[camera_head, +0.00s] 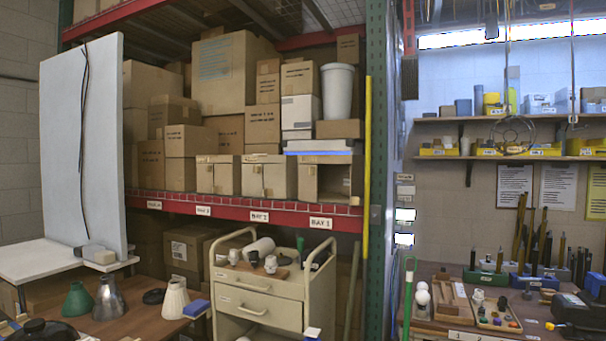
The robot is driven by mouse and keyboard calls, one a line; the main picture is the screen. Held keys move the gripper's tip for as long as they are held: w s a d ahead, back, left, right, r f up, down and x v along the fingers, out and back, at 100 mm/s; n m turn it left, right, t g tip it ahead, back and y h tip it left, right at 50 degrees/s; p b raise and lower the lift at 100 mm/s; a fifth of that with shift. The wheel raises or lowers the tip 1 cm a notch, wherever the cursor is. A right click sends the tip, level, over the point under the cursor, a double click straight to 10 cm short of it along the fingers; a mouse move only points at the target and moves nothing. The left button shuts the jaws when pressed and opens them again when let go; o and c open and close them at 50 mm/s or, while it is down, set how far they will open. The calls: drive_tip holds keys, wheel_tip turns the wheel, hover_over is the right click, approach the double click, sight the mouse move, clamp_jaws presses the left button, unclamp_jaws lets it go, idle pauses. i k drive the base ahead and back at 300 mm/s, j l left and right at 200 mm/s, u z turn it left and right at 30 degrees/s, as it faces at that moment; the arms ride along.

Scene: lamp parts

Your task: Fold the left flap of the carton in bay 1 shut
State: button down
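The carton in bay 1 (301,180) stands on the red rack shelf, above the white "BAY 1" label (320,222). Its front is at least partly open, and a shaded interior shows. A narrow tan panel at the left side of the opening looks like the left flap, standing away from the front; at this size I cannot tell its exact angle. Another tan edge shows at the right side of the opening. A white and blue item lies on top of the carton. My gripper is not in view.
Closed-looking cartons (266,179) stand just left, in bay 2. A yellow post (367,165) and green rack upright (379,130) border bay 1 on the right. A cream drawer cart (262,305) stands below the shelf. A tall white panel (75,150) rises at left.

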sight(305, 183)
drive_tip(key=i+j+u, duration=0.55)
drive_tip(key=i+u, duration=0.4)
